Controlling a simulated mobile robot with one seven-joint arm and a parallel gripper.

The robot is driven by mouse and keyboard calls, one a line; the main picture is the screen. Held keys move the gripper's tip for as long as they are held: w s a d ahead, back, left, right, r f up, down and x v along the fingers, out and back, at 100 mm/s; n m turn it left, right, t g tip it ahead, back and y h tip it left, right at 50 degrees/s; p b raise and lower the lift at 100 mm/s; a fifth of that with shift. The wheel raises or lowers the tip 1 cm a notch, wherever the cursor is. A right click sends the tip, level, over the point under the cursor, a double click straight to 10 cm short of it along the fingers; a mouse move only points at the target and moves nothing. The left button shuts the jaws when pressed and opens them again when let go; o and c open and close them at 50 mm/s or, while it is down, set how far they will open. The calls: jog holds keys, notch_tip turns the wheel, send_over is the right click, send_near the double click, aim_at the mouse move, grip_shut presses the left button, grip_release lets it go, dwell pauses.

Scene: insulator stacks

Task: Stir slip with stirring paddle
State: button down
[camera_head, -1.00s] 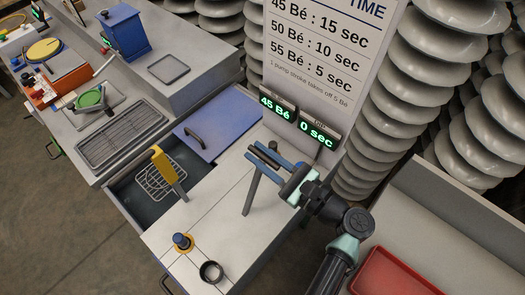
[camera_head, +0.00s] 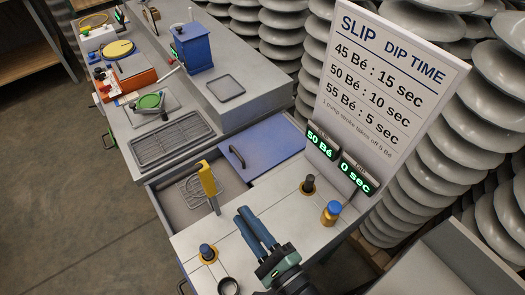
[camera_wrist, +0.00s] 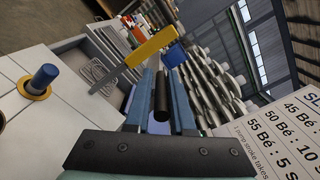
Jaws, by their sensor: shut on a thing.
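My gripper (camera_head: 250,225) is over the light worktop, in front of the sunken tank (camera_head: 176,208). In the wrist view its blue fingers are shut on a dark cylindrical handle (camera_wrist: 162,95), likely the stirring paddle's. The rest of what it holds is hidden. The tank interior looks grey-beige in the head view; a slip surface cannot be told for certain. The yellow handle also shows in the wrist view (camera_wrist: 150,46).
A blue lid (camera_head: 263,148) covers part of the tank. A blue knob (camera_head: 207,252), a black knob (camera_head: 308,185) and a blue-capped yellow fitting (camera_head: 330,213) stand on the worktop. A dark ring (camera_head: 229,286) lies nearby. Displays (camera_head: 340,158) read 50 Bé and 0 sec.

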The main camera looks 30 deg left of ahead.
jog(key=shift+s+a+f, duration=0.2)
jog(key=shift+s+f, duration=0.45)
jog(key=shift+s, duration=0.2)
jog(key=c, duration=0.8)
grip_release()
jog(key=shift+w, duration=0.1)
jog(key=shift+c, duration=0.2)
jog(key=shift+r, duration=0.1)
jog(key=shift+a, duration=0.1)
jog(key=b+v, duration=0.2)
jog(key=v, duration=1.1)
